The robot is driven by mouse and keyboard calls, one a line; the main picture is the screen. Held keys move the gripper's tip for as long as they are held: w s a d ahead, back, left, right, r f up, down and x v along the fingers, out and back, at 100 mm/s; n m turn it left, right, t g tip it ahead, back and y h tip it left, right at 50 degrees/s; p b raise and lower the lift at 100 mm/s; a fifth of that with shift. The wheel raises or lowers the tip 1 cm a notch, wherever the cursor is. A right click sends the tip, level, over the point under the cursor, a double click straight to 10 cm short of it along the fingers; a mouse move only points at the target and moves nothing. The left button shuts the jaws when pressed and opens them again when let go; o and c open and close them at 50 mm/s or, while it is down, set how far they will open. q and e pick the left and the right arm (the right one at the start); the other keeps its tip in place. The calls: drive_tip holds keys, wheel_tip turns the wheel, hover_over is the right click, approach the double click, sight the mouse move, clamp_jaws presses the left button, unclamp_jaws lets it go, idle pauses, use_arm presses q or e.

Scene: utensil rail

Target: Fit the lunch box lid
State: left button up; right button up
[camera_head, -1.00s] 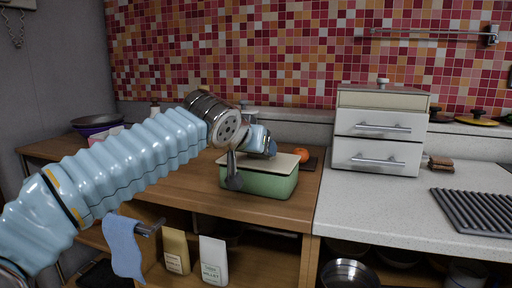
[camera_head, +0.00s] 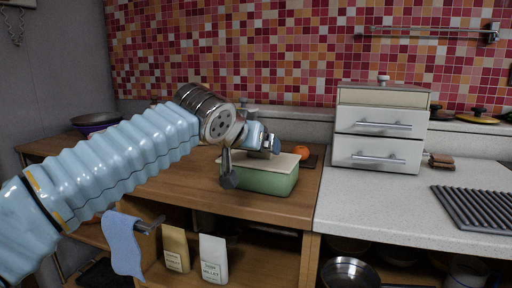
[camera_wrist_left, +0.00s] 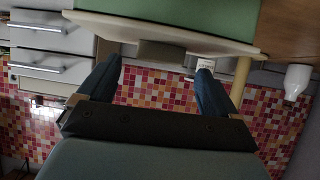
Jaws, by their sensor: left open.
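The green lunch box (camera_head: 270,182) stands on the wooden counter. Its cream lid (camera_head: 287,160) lies across the top; whether it is fully seated cannot be told. In the left wrist view, the picture is upside down, with the box (camera_wrist_left: 180,14) above the lid (camera_wrist_left: 120,26). The lid's brownish handle block (camera_wrist_left: 162,52) shows between the fingertips. My left gripper (camera_head: 268,147) is just above the lid, and it also shows in the left wrist view (camera_wrist_left: 161,68). Its fingers are open, apart on either side of the handle. My right gripper is not in view.
An orange fruit (camera_head: 301,152) sits behind the box on a dark board. A white drawer unit (camera_head: 378,135) and a dark ribbed rack (camera_head: 475,212) stand on the pale counter to the right. A blue cloth (camera_head: 124,245) hangs below the counter's front left.

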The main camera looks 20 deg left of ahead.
use_arm(q)
drive_tip(key=v, duration=1.2)
drive_tip(key=shift+f, duration=0.1)
